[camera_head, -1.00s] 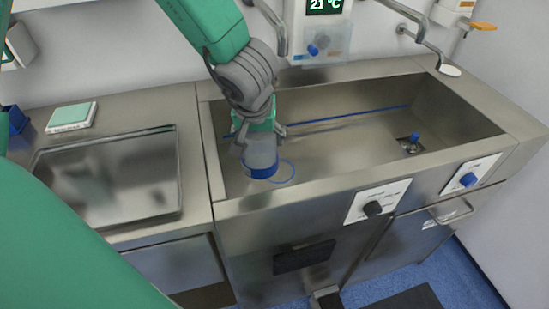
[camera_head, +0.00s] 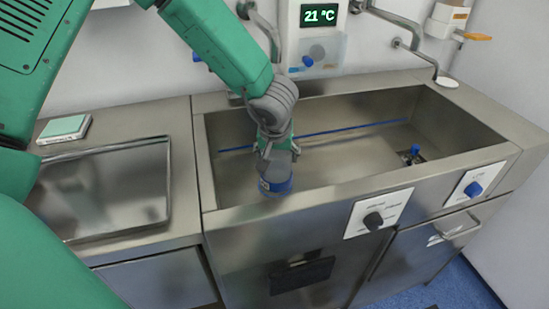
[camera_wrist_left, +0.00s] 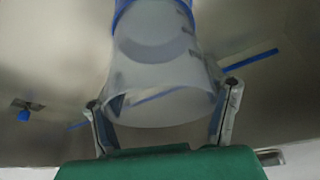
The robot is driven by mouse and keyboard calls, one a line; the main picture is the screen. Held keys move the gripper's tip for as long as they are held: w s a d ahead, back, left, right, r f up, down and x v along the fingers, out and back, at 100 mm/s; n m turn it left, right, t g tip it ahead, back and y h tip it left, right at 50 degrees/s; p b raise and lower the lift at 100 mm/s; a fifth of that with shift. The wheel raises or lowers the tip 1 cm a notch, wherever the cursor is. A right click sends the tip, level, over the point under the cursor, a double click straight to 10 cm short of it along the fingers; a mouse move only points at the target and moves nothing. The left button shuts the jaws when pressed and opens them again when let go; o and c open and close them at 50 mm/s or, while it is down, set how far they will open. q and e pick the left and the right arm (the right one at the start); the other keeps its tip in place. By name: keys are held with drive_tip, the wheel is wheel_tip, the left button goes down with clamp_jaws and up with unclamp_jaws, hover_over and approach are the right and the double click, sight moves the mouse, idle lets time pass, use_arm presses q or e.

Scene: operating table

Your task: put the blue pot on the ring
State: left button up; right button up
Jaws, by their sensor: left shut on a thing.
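The pot (camera_head: 276,183) is pale and translucent with a blue band at its lower end. My left gripper (camera_head: 275,156) is shut on its upper part and holds it over the front left of the sink. In the left wrist view the two fingers (camera_wrist_left: 163,105) lie on either side of the pot (camera_wrist_left: 150,55), whose blue band is at the top edge. The ring does not show clearly now; the pot or the sink's front edge may hide it. I cannot tell whether the pot touches the sink floor. My right gripper is not in view.
The steel sink (camera_head: 345,165) has free room to the right, with a blue-topped drain fitting (camera_head: 414,152) there. A blue strip (camera_head: 330,132) runs along its back. A steel tray (camera_head: 105,190) and a pale green-topped box (camera_head: 64,129) lie left.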

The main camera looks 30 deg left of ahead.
use_arm(q)
drive_tip(key=shift+s+d+f, duration=0.1)
drive_tip(key=shift+f, duration=0.4)
drive_tip(key=shift+a, duration=0.25)
drive_tip(key=o, duration=1.2)
drive_tip(key=shift+a+f, duration=0.15)
drive_tip(key=shift+a, duration=0.05)
drive_tip(key=shift+o, duration=0.2)
drive_tip(key=shift+d, duration=0.2)
drive_tip(key=shift+s+d+r, duration=0.1)
drive_tip(key=shift+r, duration=0.35)
drive_tip(key=p+v, duration=0.4)
drive_tip(key=v, duration=0.7)
drive_tip(key=shift+r, duration=0.15)
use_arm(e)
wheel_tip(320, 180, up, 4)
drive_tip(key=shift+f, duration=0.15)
use_arm(q)
drive_tip(key=shift+s, duration=0.15)
